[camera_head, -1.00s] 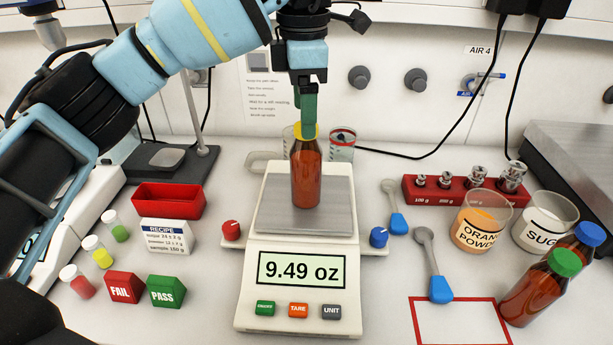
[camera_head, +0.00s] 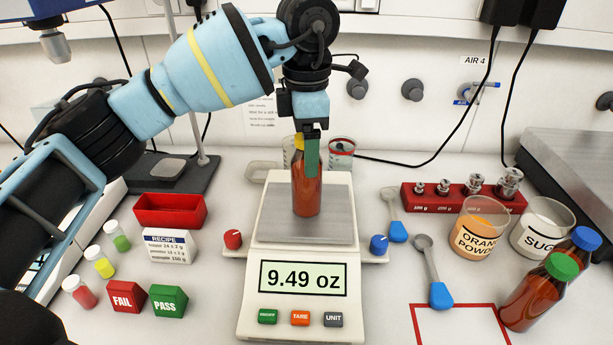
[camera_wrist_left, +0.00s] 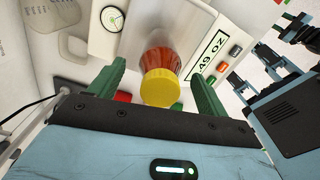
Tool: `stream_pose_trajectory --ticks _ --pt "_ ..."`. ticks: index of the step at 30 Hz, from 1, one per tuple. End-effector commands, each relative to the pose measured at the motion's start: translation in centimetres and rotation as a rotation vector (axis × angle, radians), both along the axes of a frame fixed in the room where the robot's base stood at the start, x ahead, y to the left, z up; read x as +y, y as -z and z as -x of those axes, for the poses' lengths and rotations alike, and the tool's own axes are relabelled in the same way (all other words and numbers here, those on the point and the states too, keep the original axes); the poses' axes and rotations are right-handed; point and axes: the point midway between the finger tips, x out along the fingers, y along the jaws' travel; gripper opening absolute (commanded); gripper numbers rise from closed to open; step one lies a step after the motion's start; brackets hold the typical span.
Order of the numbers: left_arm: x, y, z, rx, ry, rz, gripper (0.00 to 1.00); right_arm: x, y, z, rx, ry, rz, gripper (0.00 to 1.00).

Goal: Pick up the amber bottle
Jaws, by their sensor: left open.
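An amber bottle (camera_head: 306,196) with a yellow cap stands upright on the scale pan (camera_head: 262,222). The scale display (camera_head: 303,279) reads 9.49 oz. My left gripper (camera_head: 312,160) points down at the bottle's upper part, and its green finger hides part of the cap and neck. In the left wrist view the yellow cap (camera_wrist_left: 160,88) lies between the two spread green fingers (camera_wrist_left: 158,90), with visible space on each side. The left gripper is open.
Glass cups of orange powder (camera_head: 478,238) and sugar (camera_head: 541,228) stand near the red weight block (camera_head: 415,199). A red tray (camera_head: 170,212) is at left.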

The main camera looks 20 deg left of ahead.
Motion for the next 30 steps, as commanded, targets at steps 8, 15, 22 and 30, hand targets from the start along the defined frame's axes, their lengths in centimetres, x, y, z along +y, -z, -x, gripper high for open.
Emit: stream_pose_trajectory --ticks 8,15,22,30 --pt "0.0 3.0 0.1 -0.001 -0.001 0.000 0.77 0.0 -0.1 0.7 0.010 0.000 0.000 0.36" --pt "0.0 3.1 0.1 -0.002 -0.001 0.000 0.77 0.0 0.0 0.8 0.014 0.000 0.001 0.36" --pt "0.0 3.1 0.1 -0.002 -0.001 0.000 0.48 0.0 0.0 0.4 0.007 0.000 0.001 0.36" --pt "0.0 3.0 0.1 -0.004 -0.001 0.000 0.16 0.0 -0.4 -0.1 -0.005 0.000 -0.001 0.36"
